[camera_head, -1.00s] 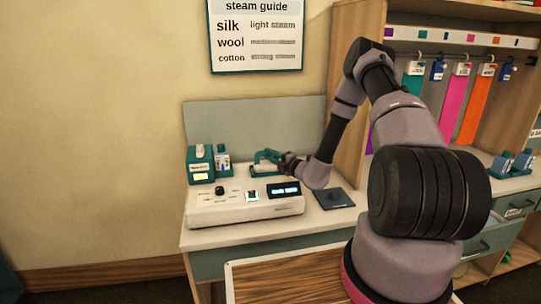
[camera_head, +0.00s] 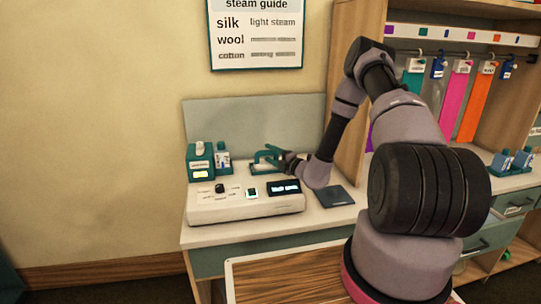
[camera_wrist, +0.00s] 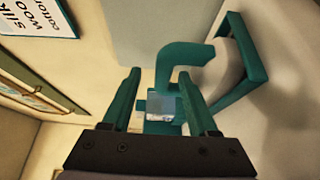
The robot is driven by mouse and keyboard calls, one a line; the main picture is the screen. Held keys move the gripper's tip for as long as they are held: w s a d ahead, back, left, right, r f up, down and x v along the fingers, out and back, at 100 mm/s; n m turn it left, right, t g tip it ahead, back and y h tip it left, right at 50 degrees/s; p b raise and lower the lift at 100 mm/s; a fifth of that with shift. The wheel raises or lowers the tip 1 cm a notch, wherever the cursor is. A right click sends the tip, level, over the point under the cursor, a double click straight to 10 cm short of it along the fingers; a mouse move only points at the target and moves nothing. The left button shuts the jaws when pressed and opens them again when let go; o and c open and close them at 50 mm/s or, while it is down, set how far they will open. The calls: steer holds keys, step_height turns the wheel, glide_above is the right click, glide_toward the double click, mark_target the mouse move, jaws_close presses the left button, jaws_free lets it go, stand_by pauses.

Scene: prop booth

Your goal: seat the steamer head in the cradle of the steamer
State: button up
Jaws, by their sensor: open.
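The steamer (camera_head: 245,207) is a white box with a dial, a small square button and a lit display, on the counter. Behind it, at my gripper (camera_head: 283,160), is a teal hooked piece (camera_head: 268,153); I cannot tell surely which part is steamer head and which is cradle. In the wrist view my gripper (camera_wrist: 159,78) has its two teal fingers apart. A teal hook-shaped piece (camera_wrist: 178,55) rises just beyond the fingertips, and a small pale block with teal edges (camera_wrist: 162,107) shows between the fingers. Whether the fingers touch either is unclear.
Teal bottles (camera_head: 200,163) stand at the counter's left end. A dark flat pad (camera_head: 334,196) lies right of the steamer. A grey back panel (camera_head: 255,122) rises behind. A rack with hanging coloured strips (camera_head: 471,105) stands at the right. In the wrist view a teal frame (camera_wrist: 258,55) is at the right.

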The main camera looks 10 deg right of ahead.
steer(key=v, duration=1)
steer(key=shift+s+d, duration=0.1)
steer(key=shift+s, duration=0.15)
steer(key=s+a+r+n+g+y, duration=0.2)
steer(key=s+a+r+n+g, duration=0.15)
steer(key=r+n, duration=0.35)
steer(key=s+a+r+n+g+y, duration=0.2)
steer(key=s+a+r+n+g, duration=0.15)
steer(key=r+n, duration=0.3)
steer(key=s+a+r+n+g+y, duration=0.25)
steer(key=a+r+n+g, duration=0.2)
steer(key=r+n, duration=0.25)
steer(key=s+r+n+g+h, duration=0.4)
steer(key=s+r+n+h, duration=0.1)
steer(key=s+n, duration=0.5)
steer(key=s+d+r+n+t+h, duration=0.7)
steer(key=s+d+r+n+h, duration=0.1)
steer(key=r+n, duration=0.4)
steer(key=s+d+n, duration=0.1)
steer(key=d, duration=0.1)
steer(key=shift+d, duration=0.4)
